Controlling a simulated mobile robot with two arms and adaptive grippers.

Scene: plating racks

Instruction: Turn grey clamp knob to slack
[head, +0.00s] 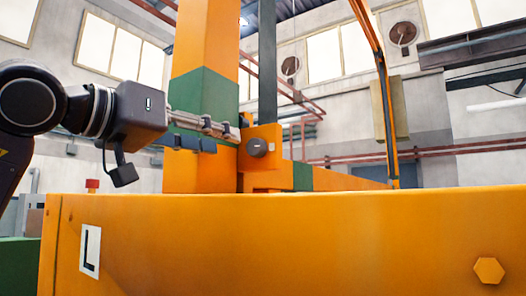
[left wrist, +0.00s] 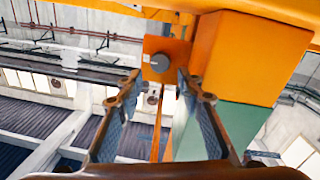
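The grey clamp knob (head: 257,147) is a dark grey round knob on the face of an orange clamp block (head: 262,167), beside the orange and green post. My left gripper (head: 225,138) reaches in from the left, in front of the post, with its fingertips just left of the knob. In the left wrist view the knob (left wrist: 160,62) lies ahead, between and beyond the two spread fingertips (left wrist: 158,78). The gripper is open and empty, and the fingers look apart from the knob. My right gripper is in neither view.
A wide orange beam (head: 290,240) with an "L" label (head: 90,251) and a hexagonal bolt (head: 489,270) crosses the front, below my gripper. The orange and green post (head: 205,95) stands close behind my fingers. A curved orange upright (head: 385,90) rises at right.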

